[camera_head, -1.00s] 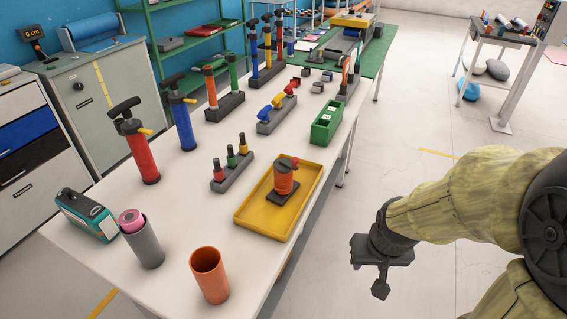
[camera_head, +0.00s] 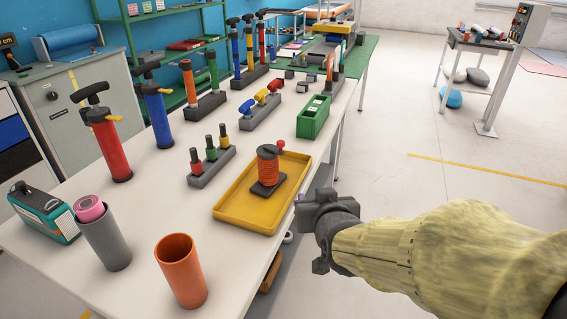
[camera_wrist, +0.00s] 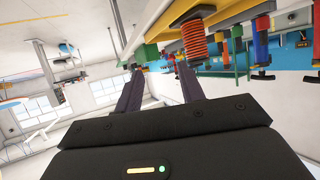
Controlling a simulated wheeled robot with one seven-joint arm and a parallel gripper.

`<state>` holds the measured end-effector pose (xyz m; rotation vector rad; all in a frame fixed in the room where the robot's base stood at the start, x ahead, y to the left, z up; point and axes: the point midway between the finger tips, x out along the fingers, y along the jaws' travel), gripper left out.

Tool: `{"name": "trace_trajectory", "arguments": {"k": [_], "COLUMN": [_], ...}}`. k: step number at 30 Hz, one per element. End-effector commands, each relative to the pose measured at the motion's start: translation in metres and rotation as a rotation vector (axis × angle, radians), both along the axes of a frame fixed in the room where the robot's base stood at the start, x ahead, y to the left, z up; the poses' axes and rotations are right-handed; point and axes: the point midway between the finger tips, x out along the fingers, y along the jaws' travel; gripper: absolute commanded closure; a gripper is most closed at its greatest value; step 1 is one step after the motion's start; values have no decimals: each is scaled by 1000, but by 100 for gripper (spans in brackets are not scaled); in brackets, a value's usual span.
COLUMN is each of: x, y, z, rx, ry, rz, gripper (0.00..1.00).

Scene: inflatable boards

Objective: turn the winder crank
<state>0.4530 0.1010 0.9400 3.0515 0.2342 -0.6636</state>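The winder looks to be the orange-red ribbed spool (camera_head: 268,168) on a dark base in the yellow tray (camera_head: 228,210). It has a dark cap, and a small red knob (camera_head: 281,144) sticks out at its upper right, which looks like the crank's handle. My gripper (camera_head: 309,228) is beyond the table's right edge, to the right of the tray and apart from the winder. In the wrist view my gripper (camera_wrist: 157,72) has its two fingers spread with nothing between them. The orange spool (camera_wrist: 193,42) shows there beyond the right finger; the knob is not clear.
An orange cup (camera_head: 181,272), a grey tube (camera_head: 106,243) with a pink roll, and a rack (camera_head: 211,168) of small coloured pieces stand left of the tray. A green box (camera_head: 313,118) is behind it.

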Motion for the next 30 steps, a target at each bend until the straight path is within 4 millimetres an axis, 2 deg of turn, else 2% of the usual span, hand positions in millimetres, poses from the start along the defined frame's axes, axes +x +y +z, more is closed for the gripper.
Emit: {"name": "trace_trajectory", "arguments": {"k": [1, 6, 9, 14, 23, 30], "x": [1, -2, -5, -6, -4, 5], "y": [10, 35, 41, 42, 41, 44], "z": [-9, 14, 24, 32, 32, 34], "rx": [7, 37, 46, 49, 49, 51], "ry": [-82, -322, -399, -428, -424, -421], "rz": [11, 30, 31, 29, 28, 32], "gripper": [61, 61, 61, 61, 61, 61]}}
